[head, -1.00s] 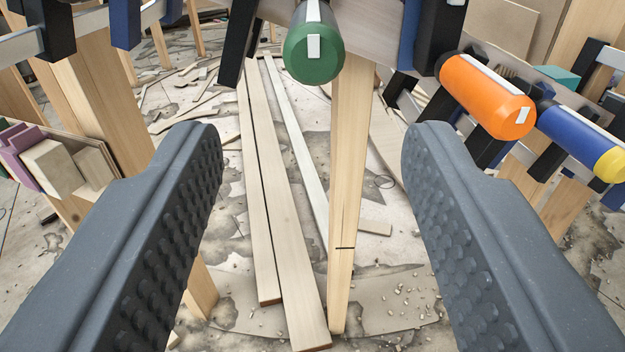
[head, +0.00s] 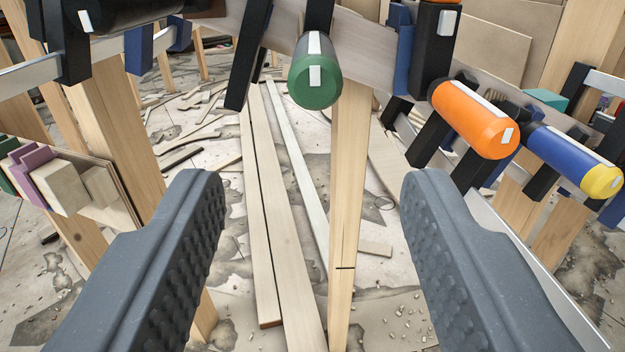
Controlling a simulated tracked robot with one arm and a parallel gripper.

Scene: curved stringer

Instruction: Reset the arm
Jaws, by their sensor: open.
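My gripper (head: 312,190) is open in the head view, its two dark grey studded fingers wide apart with nothing between them. Behind the gap is an upright wooden post (head: 347,200) with a short black mark low on it. A curved pale wooden stringer (head: 372,35) crosses the top of the view. Clamps hang along it: one with a green handle (head: 316,75), one with an orange handle (head: 475,120), and one with a blue and yellow handle (head: 575,160). The fingers are apart from all of these.
Long boards (head: 290,240) lie on the littered floor beyond the fingers. At left, wooden blocks and a purple block (head: 28,180) sit by a leaning panel. Wooden legs stand on both sides. The air directly between the fingers is clear.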

